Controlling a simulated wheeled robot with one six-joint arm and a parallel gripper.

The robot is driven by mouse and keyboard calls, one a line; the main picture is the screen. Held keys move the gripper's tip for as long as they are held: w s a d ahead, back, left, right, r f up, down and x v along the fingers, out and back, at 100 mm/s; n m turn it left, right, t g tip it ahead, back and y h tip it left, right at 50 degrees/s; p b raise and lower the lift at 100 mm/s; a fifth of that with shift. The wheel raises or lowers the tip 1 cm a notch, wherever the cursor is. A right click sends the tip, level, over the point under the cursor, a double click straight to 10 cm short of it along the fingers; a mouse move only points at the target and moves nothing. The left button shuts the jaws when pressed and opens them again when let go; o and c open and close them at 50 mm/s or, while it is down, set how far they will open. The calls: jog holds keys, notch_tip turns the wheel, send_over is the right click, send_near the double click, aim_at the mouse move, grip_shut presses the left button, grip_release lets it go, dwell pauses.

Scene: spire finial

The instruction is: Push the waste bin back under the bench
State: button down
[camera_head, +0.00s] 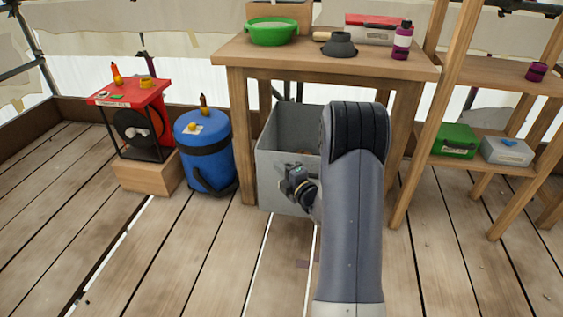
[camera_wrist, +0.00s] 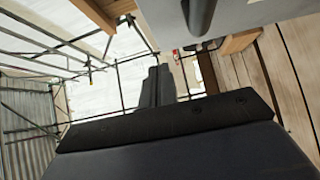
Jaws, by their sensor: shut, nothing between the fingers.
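The waste bin (camera_head: 273,178) is an open-topped grey box. It stands upright on the plank floor between the front legs of the wooden bench (camera_head: 300,56), with its back part beneath the bench top. Its front face sits about level with the front legs or a little ahead of them. My gripper (camera_head: 288,186) is shut and empty at the bin's front face, close to it or touching; I cannot tell which. My arm hides the bin's right part. In the wrist view a grey panel, likely the bin (camera_wrist: 245,12), fills the top.
A blue drum (camera_head: 204,158) stands left of the bench. A red-topped machine (camera_head: 128,95) sits on a wooden block further left. A shelf rack (camera_head: 470,165) with green and grey boxes stands on the right. The bench top holds a green bowl (camera_head: 272,32) and a purple bottle (camera_head: 402,42). The front floor is clear.

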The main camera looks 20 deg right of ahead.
aim_at(274, 152)
jog(key=shift+w+d+b, duration=0.1)
jog(key=shift+w+d, duration=0.25)
jog(key=shift+w, duration=0.3)
jog(key=shift+w+d+b, duration=0.15)
jog(key=shift+w+d, duration=0.25)
jog(key=shift+w, duration=0.25)
jog(key=shift+w+d+b, duration=0.1)
jog(key=shift+w+d, duration=0.25)
jog(key=shift+w, duration=0.3)
